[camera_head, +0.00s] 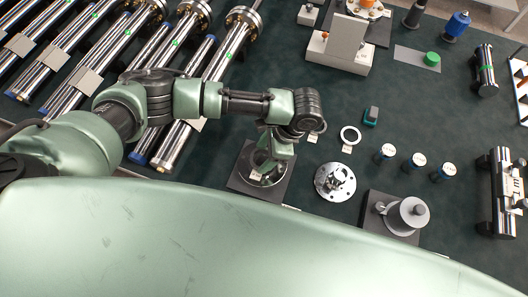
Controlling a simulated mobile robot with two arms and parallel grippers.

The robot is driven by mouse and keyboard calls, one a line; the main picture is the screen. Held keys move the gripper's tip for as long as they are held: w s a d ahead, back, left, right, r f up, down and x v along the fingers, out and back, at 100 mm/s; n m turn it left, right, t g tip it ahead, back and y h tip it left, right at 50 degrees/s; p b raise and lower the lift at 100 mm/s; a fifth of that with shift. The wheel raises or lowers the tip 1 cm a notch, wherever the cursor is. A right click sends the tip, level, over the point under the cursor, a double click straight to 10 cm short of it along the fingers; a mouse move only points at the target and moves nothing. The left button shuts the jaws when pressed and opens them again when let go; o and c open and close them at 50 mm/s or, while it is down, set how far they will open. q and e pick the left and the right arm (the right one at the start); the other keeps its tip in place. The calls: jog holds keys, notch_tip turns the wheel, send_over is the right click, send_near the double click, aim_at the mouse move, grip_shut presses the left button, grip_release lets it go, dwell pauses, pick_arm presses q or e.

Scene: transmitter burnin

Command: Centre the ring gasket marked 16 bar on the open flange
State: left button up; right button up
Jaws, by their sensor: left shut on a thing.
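The open flange (274,180) is a round metal disc on a dark square plate (240,180), below the middle of the picture. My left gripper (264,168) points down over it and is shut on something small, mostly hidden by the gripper. A pale tag (256,175) shows at the gripper's tip, so the held thing looks like a tagged ring gasket; its marking and exact seating cannot be read. Another white ring gasket (342,137) lies on the mat to the right with its own tag (347,149). My right gripper is not in view.
A bolted metal flange piece (335,182) and a grey round-topped device (407,214) stand right of the plate. Long metal tubes (185,135) fill the left. Another tag (313,138) lies by my wrist.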

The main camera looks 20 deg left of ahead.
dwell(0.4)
pick_arm(q)
jog(key=shift+p, duration=0.45)
jog(key=shift+f, duration=0.2)
jog(key=shift+f+b, duration=0.6)
jog(key=shift+f, duration=0.25)
jog(key=o, duration=1.5)
jog(key=b+v, duration=0.1)
jog(key=v, duration=0.6)
jog(key=shift+d, duration=0.1)
jog(key=shift+d+r, duration=0.1)
jog(key=shift+r, duration=0.25)
